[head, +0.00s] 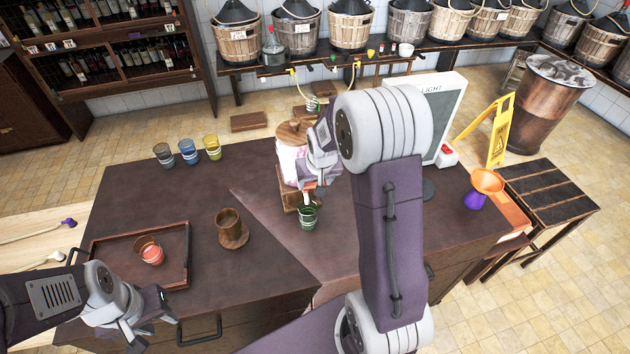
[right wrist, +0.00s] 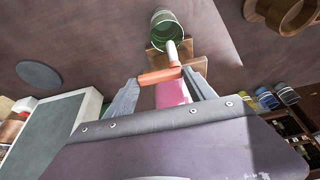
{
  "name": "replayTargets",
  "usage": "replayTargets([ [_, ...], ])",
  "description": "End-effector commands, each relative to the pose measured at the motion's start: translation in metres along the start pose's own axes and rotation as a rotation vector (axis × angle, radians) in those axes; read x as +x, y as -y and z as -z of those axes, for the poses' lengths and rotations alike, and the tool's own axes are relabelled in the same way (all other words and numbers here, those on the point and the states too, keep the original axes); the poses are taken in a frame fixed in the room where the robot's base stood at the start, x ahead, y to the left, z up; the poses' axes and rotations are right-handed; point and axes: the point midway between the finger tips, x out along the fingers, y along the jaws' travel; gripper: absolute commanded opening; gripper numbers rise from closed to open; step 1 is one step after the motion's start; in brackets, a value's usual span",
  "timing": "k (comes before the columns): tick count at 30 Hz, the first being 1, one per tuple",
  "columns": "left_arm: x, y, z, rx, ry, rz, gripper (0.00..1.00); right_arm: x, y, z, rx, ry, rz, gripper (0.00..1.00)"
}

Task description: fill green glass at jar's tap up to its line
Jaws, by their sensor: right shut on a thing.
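The jar (head: 290,160), with a wooden lid and pink contents, stands on a wooden stand (head: 290,200) in the head view, partly hidden by my right arm. The green glass (head: 308,218) stands upright on the dark counter in front of it. In the right wrist view my right gripper (right wrist: 160,78) is shut on the tap's orange-red handle (right wrist: 158,75). The tap's pale spout (right wrist: 172,52) points at the mouth of the green glass (right wrist: 165,30). The line and liquid level cannot be made out. My left gripper (head: 148,318) is open and empty at the front left.
A tray (head: 185,255) with a red glass (head: 151,252) lies at the left. A wooden cup (head: 229,222) stands mid-counter. Several coloured glasses (head: 188,152) stand at the back left. An orange-purple funnel (head: 486,182) and a sign (head: 440,110) are at the right.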

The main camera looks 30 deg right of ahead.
Motion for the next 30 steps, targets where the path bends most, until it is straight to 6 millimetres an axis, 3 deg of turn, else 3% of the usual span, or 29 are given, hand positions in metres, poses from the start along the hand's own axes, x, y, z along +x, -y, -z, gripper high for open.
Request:
replayTargets([
  [4,0.011,0.000,-0.001,0.000,0.000,0.000,0.36,0.003,0.002,-0.003,0.078,-0.001,-0.032,0.23],
  [10,0.047,0.001,-0.005,0.000,0.000,0.000,0.36,0.005,0.004,-0.007,0.225,-0.005,-0.093,0.23],
  [22,0.049,0.001,-0.005,0.000,0.000,0.000,0.36,-0.003,0.004,-0.007,0.284,-0.001,-0.117,0.23],
  [23,0.049,0.001,-0.005,0.000,0.000,0.000,0.36,-0.003,0.004,-0.007,0.284,-0.001,-0.117,0.66],
  [25,0.049,0.001,-0.005,0.000,0.000,0.000,0.36,-0.003,0.004,-0.007,0.283,-0.001,-0.117,0.85],
  [30,0.049,0.001,-0.005,0.000,0.000,0.000,0.36,-0.003,0.004,-0.007,0.283,-0.001,-0.117,0.85],
])
